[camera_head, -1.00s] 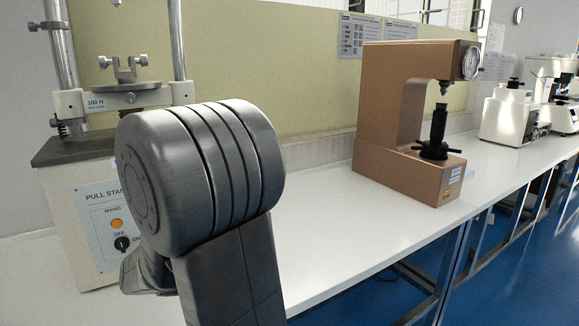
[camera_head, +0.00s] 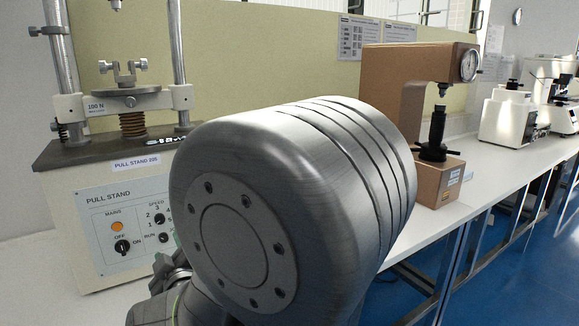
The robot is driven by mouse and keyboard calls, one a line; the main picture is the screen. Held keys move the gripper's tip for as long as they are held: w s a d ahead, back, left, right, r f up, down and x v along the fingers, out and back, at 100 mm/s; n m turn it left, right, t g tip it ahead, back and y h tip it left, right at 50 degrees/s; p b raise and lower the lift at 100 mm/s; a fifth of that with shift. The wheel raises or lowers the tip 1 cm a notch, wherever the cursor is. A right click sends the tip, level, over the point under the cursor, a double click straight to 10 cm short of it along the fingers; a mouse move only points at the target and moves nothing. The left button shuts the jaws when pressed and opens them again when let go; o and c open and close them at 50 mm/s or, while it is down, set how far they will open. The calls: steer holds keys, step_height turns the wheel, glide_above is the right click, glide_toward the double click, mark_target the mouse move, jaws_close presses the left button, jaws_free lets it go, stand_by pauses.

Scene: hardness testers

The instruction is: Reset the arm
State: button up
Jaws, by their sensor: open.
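My arm (camera_head: 290,205) fills the lower middle of the head camera view, with a large grey rounded joint close to the camera. My gripper is not in view. The joint hides part of the white bench and the lower left part of the brown hardness tester (camera_head: 400,60). That tester stands on the bench with a round dial at its top right and a black-handled screw below.
A pull stand (camera_head: 80,185) with two upright columns, a control panel and an orange lamp stands at the left. White instruments (camera_head: 507,118) stand farther right on the bench (camera_head: 470,205). Blue floor (camera_head: 520,270) is open at the lower right.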

mark_target(162, 219)
steer(key=x, duration=1.2)
steer(key=shift+w+f+b, duration=0.15)
steer(key=shift+w+b, duration=0.05)
steer(key=shift+b, duration=0.2)
steer(key=shift+s+m+b, duration=0.15)
steer(key=shift+m+b, duration=0.2)
steer(key=shift+m, duration=0.75)
steer(key=m+b, duration=0.1)
steer(key=m, duration=0.3)
steer(key=shift+b, duration=0.3)
steer(key=m+b, duration=0.1)
steer(key=m, duration=0.2)
steer(key=shift+d+m, duration=0.1)
steer(key=shift+m, duration=0.2)
steer(key=m+b, duration=0.2)
steer(key=m, duration=0.3)
steer(key=shift+b, duration=0.3)
steer(key=m+b, duration=0.1)
steer(key=m, duration=0.3)
steer(key=shift+m+b, duration=0.35)
steer(key=shift+m, duration=0.15)
steer(key=shift+d, duration=0.15)
